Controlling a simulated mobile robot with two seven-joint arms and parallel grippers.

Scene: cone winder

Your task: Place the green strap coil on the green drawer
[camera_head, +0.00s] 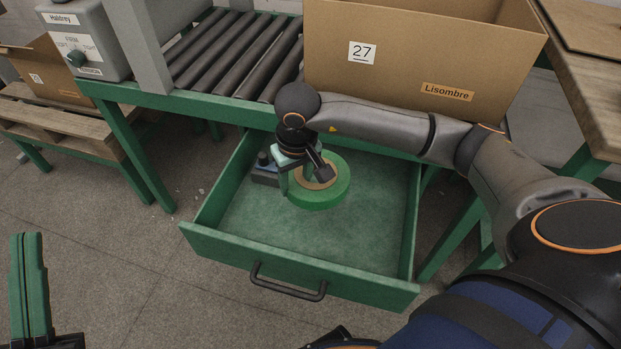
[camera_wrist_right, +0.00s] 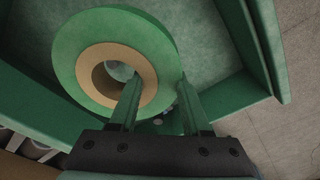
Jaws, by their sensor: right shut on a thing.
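The green strap coil (camera_head: 335,191) is a flat green ring with a brown cardboard core. It is inside the outline of the open green drawer (camera_head: 300,271), toward the back; I cannot tell whether it touches the drawer floor. My right gripper (camera_head: 306,179) is shut on the coil's ring. In the right wrist view, the coil (camera_wrist_right: 150,48) has one finger of the gripper (camera_wrist_right: 157,100) in its hole and the other outside its rim. My left gripper (camera_head: 29,285) is at the lower left, away from the drawer; its finger gap is unclear.
A small blue-grey item with dark tops (camera_head: 264,172) is at the drawer's back left. A roller conveyor (camera_head: 235,55) and a cardboard box marked 27 (camera_head: 400,65) are above the drawer. The drawer floor's front and right are clear.

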